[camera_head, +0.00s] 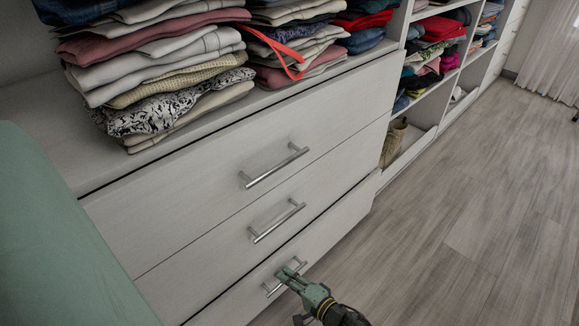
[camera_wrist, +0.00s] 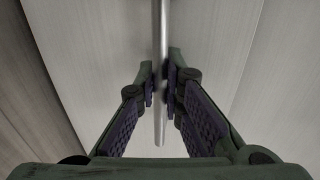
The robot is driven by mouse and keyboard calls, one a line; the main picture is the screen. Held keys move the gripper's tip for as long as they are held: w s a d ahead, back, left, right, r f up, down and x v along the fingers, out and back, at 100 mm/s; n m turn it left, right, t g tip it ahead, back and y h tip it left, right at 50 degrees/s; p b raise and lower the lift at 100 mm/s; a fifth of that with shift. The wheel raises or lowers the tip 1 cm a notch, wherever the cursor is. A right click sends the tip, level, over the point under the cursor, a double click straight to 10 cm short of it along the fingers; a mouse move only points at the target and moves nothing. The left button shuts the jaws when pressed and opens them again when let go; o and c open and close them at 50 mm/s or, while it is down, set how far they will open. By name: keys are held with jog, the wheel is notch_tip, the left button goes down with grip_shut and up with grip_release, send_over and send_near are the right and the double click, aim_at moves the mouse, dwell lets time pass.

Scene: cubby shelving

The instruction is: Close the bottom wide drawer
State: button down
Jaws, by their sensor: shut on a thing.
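The bottom wide drawer (camera_head: 335,222) is the lowest of three white drawers. A dark gap runs along its top edge and its front appears to stand out a little from the drawer above. Its metal bar handle (camera_head: 301,264) is partly covered by my gripper (camera_head: 289,273). In the wrist view my gripper (camera_wrist: 160,88) has its two fingers on either side of the handle bar (camera_wrist: 161,35), closed on it near the bar's lower end. The drawer's front panel (camera_wrist: 95,50) fills most of that view.
The middle drawer (camera_head: 225,225) and top drawer (camera_head: 220,180), each with a bar handle, appear shut. Folded clothes (camera_head: 160,60) are stacked on the top. Open cubbies with clothes and a brown boot (camera_head: 392,145) stand to the right. The wood floor (camera_head: 450,230) is clear.

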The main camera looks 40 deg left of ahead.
jog(key=shift+a+r+p, duration=0.2)
jog(key=shift+a+p, duration=0.4)
jog(key=shift+a, duration=0.4)
jog(key=shift+w+a+f, duration=0.15)
jog(key=shift+w+a, duration=0.05)
jog(key=c, duration=1.7)
grip_release()
jog(key=shift+s+a, duration=0.1)
jog(key=shift+a, duration=0.05)
jog(key=v, duration=1.2)
